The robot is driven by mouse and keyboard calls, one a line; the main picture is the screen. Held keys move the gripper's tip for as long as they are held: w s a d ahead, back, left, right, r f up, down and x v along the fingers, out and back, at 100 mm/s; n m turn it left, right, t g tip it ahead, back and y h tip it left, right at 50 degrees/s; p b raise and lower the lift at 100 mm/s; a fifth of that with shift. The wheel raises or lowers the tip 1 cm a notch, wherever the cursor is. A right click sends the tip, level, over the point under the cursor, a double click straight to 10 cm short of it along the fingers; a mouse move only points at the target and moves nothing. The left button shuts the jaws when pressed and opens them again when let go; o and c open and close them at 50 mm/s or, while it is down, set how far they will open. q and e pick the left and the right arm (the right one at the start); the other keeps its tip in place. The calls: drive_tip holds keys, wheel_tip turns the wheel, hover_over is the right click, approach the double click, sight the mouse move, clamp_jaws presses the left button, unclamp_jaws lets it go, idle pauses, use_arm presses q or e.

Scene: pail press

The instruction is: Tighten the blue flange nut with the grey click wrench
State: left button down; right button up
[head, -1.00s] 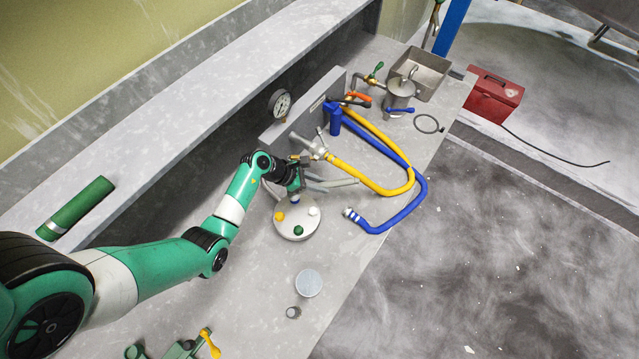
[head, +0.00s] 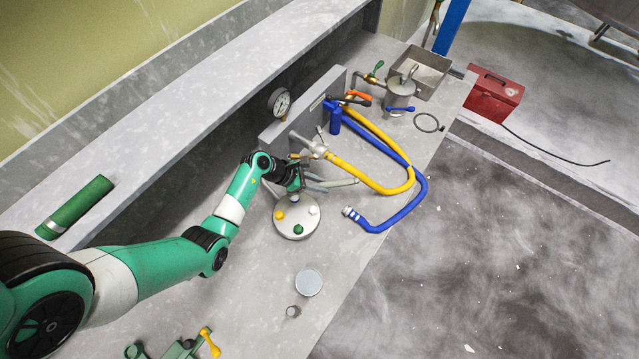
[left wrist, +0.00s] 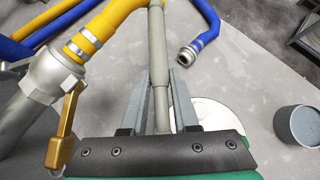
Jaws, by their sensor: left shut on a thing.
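My left gripper (head: 299,184) reaches in from the left, above the back edge of a round white disc. In the left wrist view its two grey fingers (left wrist: 158,103) are shut on a long grey rod, the handle of the grey click wrench (left wrist: 160,65). The wrench runs away from the fingers and out of the top of that view. Its grey shaft (head: 340,183) also shows beside the gripper in the head view. Its working end cannot be made out. I cannot pick out the blue flange nut for certain. My right gripper is not in view.
A metal fitting (head: 316,149) with a yellow hose (head: 372,184) and a brass lever (left wrist: 64,130) lies close beside the gripper. A blue hose (head: 424,190) curves over the bench. The white disc (head: 296,228) carries coloured knobs. A grey round can (head: 308,283) stands nearer.

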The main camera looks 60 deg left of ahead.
use_arm(q)
drive_tip(key=shift+f+b, duration=0.7)
drive_tip(key=shift+f, duration=0.2)
drive_tip(key=shift+r, duration=0.1)
drive_tip(key=r+m+p, duration=0.1)
drive_tip(key=d+r+m+h+p, duration=0.1)
drive_tip(key=r+p, duration=0.1)
drive_tip(key=s+r+g+p, duration=0.1)
drive_tip(key=r+p, duration=0.1)
drive_tip(key=shift+d+m+h, duration=0.35)
drive_tip(key=shift+m+h, duration=0.05)
idle(0.5)
